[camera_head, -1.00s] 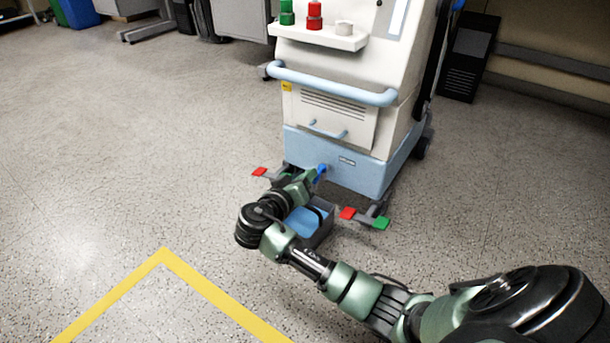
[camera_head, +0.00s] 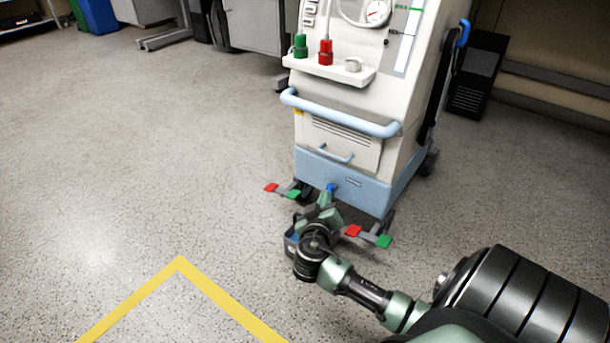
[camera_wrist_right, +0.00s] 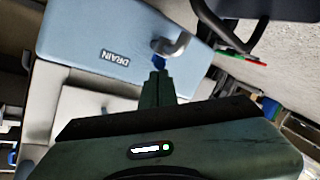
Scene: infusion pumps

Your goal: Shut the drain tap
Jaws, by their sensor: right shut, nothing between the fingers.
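The drain tap (camera_head: 331,187) is a small blue piece low on the front of the white and pale blue machine. In the right wrist view the blue part of the tap (camera_wrist_right: 159,61) sits by a grey curved spout (camera_wrist_right: 175,46), beside the label "DRAIN" (camera_wrist_right: 116,58). My right gripper (camera_head: 325,201) is shut and empty, its fingertips just in front of the tap. In the wrist view its closed fingers (camera_wrist_right: 157,77) end right at the blue part; I cannot tell whether they touch. They hide part of the tap. My left gripper is not in view.
The floor at left is clear, with a yellow line (camera_head: 180,264).

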